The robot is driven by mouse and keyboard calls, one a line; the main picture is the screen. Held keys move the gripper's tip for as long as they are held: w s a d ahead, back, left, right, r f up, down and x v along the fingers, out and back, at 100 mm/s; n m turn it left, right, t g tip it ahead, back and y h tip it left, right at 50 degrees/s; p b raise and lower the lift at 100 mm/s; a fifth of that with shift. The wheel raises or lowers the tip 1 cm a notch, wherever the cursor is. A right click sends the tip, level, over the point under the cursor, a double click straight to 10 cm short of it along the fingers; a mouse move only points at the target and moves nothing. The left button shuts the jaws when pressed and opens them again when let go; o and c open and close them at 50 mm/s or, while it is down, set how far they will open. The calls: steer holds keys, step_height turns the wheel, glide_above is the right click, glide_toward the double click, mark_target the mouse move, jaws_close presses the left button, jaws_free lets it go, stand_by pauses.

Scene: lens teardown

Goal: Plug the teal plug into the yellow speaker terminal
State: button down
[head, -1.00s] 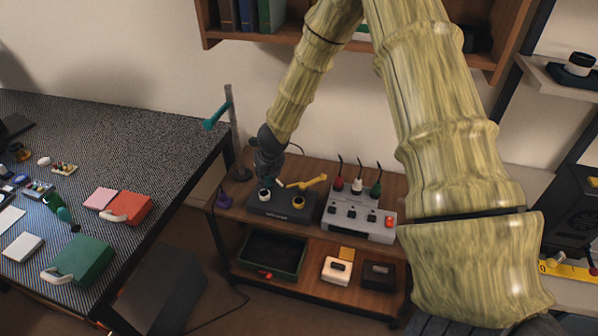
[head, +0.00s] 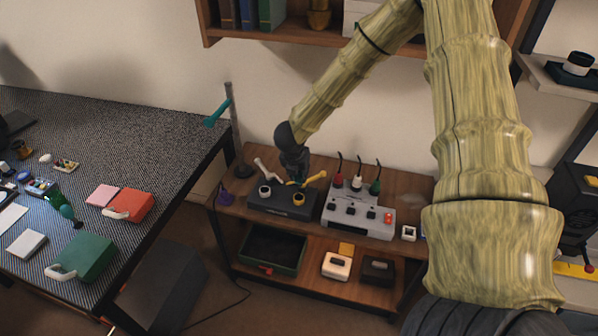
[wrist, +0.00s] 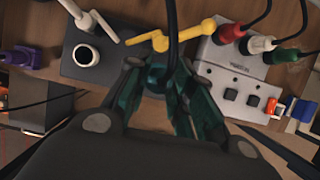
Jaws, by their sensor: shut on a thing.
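My gripper (head: 297,182) is shut on the teal plug (wrist: 156,78), just above the dark terminal box (head: 283,211) on the shelf unit. In the wrist view the plug is mostly hidden between the fingers, with a dark cable in front of it. The yellow speaker terminal (head: 299,200) is a yellow ring close below the fingertips; its yellow lever (wrist: 172,38) sticks out beyond. The gripper hides the ring in the wrist view, and I cannot tell whether plug and terminal touch. The white terminal (wrist: 86,55) and white lever (head: 267,168) are to the left.
A grey device (head: 358,215) with red, white and green plugs stands close right of the box. A purple plug (head: 225,197) lies at left. A thin post with a teal arm (head: 217,113) rises at the back left. The lower shelf holds a dark tray (head: 272,250).

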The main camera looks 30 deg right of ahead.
mark_target(298, 181)
steer(key=shift+f+b, duration=1.5)
steer(key=shift+f, duration=1.05)
steer(key=shift+a, duration=0.15)
steer(key=shift+f+b, duration=1.6)
steer(key=shift+f, duration=0.05)
stand_by(0.8)
steer(key=c, duration=1.1)
jaws_free()
steer(key=shift+c, duration=0.2)
steer(key=shift+r, duration=0.1)
steer(key=v, duration=1.2)
